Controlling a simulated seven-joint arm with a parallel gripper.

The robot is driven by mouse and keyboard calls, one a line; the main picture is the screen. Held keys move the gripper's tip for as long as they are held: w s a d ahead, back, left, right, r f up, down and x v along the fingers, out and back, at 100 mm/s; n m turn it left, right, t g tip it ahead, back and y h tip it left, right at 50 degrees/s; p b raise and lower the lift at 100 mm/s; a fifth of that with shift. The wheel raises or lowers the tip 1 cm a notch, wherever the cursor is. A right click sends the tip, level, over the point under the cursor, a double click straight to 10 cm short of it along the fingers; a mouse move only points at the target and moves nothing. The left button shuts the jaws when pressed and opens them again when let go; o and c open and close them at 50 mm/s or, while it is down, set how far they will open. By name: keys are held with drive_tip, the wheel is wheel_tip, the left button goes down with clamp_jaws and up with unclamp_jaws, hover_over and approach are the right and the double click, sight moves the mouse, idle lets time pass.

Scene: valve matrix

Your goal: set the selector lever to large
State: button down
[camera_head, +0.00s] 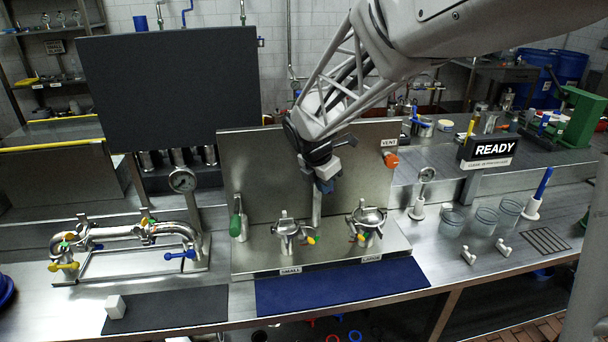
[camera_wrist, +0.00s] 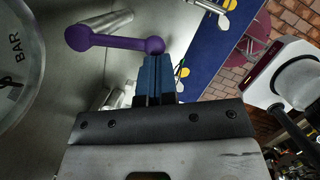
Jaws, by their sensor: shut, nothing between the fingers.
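A purple lever (camera_wrist: 112,40) with a big round knob at its left end and a smaller one at its right end shows in the wrist view. I take it to be the selector lever. My gripper (camera_wrist: 155,60) has its blue fingers shut together, with the tips right by the lever's smaller knob; I cannot tell whether they touch. In the head view my gripper (camera_head: 326,187) is in front of the upright steel panel (camera_head: 255,165), above a metal post (camera_head: 317,208). The lever cannot be made out there.
Two steel valve bodies with yellow handles (camera_head: 288,232) (camera_head: 368,222) stand below my gripper. A green handle (camera_head: 237,222) is left and an orange knob (camera_head: 391,160) right on the panel. A gauge face marked BAR (camera_wrist: 15,60) is close at left. The blue mat (camera_head: 340,287) is clear.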

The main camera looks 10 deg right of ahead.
drive_tip(key=shift+w+d+f+n, duration=0.15)
drive_tip(key=shift+d+n, duration=0.35)
drive_tip(key=shift+d, duration=0.9)
drive_tip(key=s+a+r, duration=0.2)
drive_tip(key=r, duration=0.3)
drive_tip(key=s+a+r, duration=0.2)
drive_tip(key=r, duration=0.3)
drive_tip(key=shift+s+a+r, duration=0.3)
drive_tip(key=shift+a+r, duration=0.05)
drive_tip(key=shift+a, duration=0.05)
drive_tip(key=shift+s, duration=0.1)
